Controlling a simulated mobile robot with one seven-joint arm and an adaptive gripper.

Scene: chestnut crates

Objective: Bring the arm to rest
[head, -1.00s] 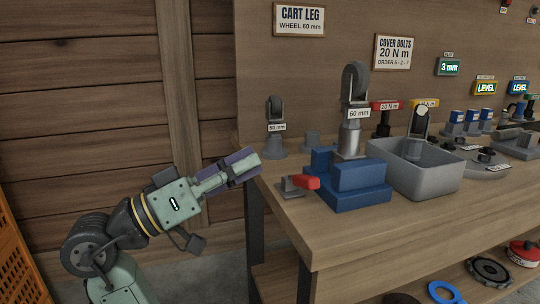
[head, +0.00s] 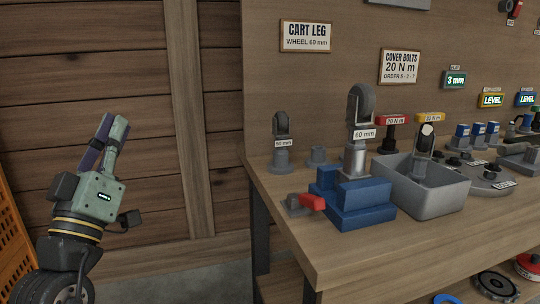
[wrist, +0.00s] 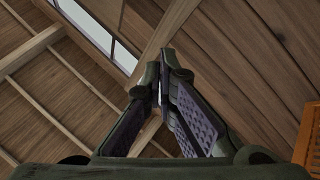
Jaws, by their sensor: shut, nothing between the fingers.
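My gripper (head: 112,133) is at the left in the head view, pointing up, well clear of the workbench. In the wrist view my gripper (wrist: 160,82) has its two dark fingers with ribbed purple pads meeting at the tips, with nothing between them. The wrist view looks up at a plank ceiling with beams and a bright window strip.
The wooden workbench (head: 290,240) fills the right side. On it stand a blue vise (head: 362,205) with a red handle, a grey bin (head: 448,195) and caster wheels with tags. An orange crate (head: 12,240) stands at the far left. Open space lies between arm and bench.

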